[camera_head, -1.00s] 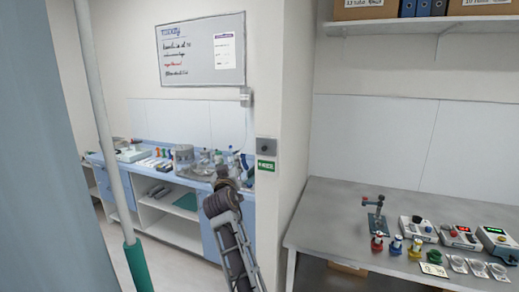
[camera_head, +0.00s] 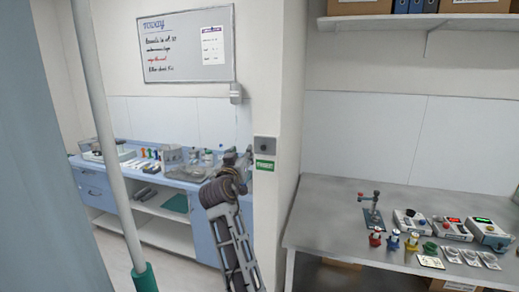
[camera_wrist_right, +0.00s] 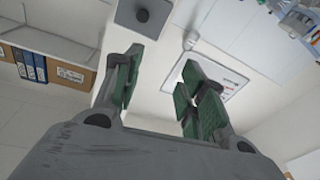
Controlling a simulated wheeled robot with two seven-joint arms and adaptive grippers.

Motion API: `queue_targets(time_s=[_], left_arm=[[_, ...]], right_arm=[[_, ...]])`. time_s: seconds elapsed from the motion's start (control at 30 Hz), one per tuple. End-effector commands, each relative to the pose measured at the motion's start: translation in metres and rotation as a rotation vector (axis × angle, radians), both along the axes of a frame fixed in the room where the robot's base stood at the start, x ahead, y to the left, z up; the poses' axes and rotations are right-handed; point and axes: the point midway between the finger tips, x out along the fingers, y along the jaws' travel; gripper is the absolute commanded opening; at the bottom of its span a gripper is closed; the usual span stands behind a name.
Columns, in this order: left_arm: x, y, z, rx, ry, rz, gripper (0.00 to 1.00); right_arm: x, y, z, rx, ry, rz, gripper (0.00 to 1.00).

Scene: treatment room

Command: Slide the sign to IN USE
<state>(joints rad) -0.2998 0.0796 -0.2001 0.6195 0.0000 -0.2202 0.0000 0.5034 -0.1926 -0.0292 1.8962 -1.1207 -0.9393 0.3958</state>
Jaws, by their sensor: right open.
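A sign with a green panel (camera_head: 264,165) is on the narrow end face of the white wall, in the middle of the head view. Its lettering is too small to read. A grey plate (camera_head: 264,144) with a dark round knob is just above it; what looks like this plate also shows at the top of the right wrist view (camera_wrist_right: 150,16). My right gripper (camera_head: 238,157) is just left of the sign in the head view, apart from it. In the right wrist view its green-padded fingers (camera_wrist_right: 160,92) are spread with nothing between them. My left gripper is out of view.
A steel table (camera_head: 325,215) with devices and coloured bottles stands right, below a shelf (camera_head: 425,20). A blue-fronted counter (camera_head: 95,190) with supplies is at left, under a whiteboard (camera_head: 187,48). A pale pole (camera_head: 105,140) and a blue-grey surface fill the left foreground.

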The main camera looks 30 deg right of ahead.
Motion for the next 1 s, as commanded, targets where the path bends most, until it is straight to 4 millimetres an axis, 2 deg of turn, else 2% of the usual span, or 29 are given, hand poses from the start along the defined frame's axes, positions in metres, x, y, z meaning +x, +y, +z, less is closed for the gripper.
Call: queue_targets(time_s=[0.4,0.6,1.0], left_arm=[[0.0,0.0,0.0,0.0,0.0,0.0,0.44],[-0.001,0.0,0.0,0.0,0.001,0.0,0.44],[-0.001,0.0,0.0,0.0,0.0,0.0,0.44]], right_arm=[[-0.019,-0.019,-0.014,0.105,-0.012,-0.112,0.41],[-0.021,-0.021,-0.02,0.168,-0.04,-0.126,0.41],[-0.021,-0.021,-0.019,0.178,-0.052,-0.124,0.41]])
